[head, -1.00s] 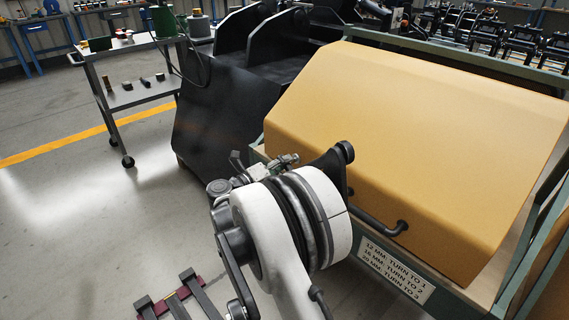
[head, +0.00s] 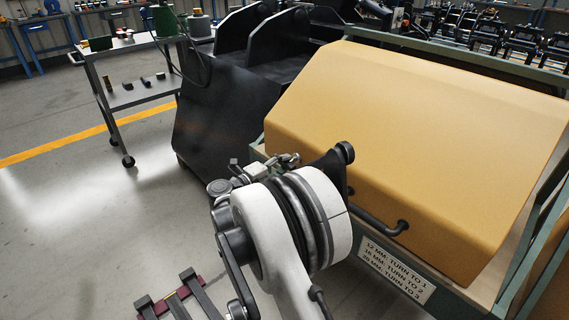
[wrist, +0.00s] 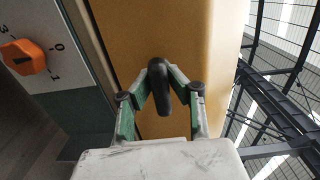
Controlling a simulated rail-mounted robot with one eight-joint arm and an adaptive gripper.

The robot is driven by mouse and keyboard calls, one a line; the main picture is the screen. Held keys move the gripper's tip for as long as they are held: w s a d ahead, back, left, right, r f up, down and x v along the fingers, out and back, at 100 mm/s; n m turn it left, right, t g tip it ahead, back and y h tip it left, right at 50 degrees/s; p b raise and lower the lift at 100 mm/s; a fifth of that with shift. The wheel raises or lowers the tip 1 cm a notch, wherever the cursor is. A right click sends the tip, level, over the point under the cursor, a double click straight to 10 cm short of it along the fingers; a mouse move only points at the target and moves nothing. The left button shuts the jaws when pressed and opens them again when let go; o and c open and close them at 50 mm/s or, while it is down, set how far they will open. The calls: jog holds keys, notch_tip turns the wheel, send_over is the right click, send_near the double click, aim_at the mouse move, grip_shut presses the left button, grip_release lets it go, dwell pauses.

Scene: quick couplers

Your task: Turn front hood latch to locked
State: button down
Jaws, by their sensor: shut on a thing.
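The yellow hood (head: 420,140) is down on the green-framed machine; it also fills the middle of the wrist view (wrist: 130,40). In the wrist view a black, rounded lever (wrist: 161,88), which looks like the front hood latch, stands against the yellow face. My gripper (wrist: 160,92) has its two green-sided fingers closed around this lever, one on each side. In the head view my gripper (head: 287,161) is at the hood's left side, partly hidden behind my wrist, and the lever cannot be made out there. Its locked or unlocked marking is not visible.
An orange rotary knob (wrist: 24,57) on a numbered plate is left of my gripper in the wrist view. A black handle (head: 380,222) runs along the hood's front above a label (head: 396,270). A cart (head: 128,95) stands at the left; the floor before it is clear.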

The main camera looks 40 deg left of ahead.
jog(key=c, duration=1.6)
grip_release()
jog(key=shift+c, duration=0.2)
jog(key=s+a, duration=0.2)
jog(key=s, duration=1)
jog(key=shift+w, duration=0.1)
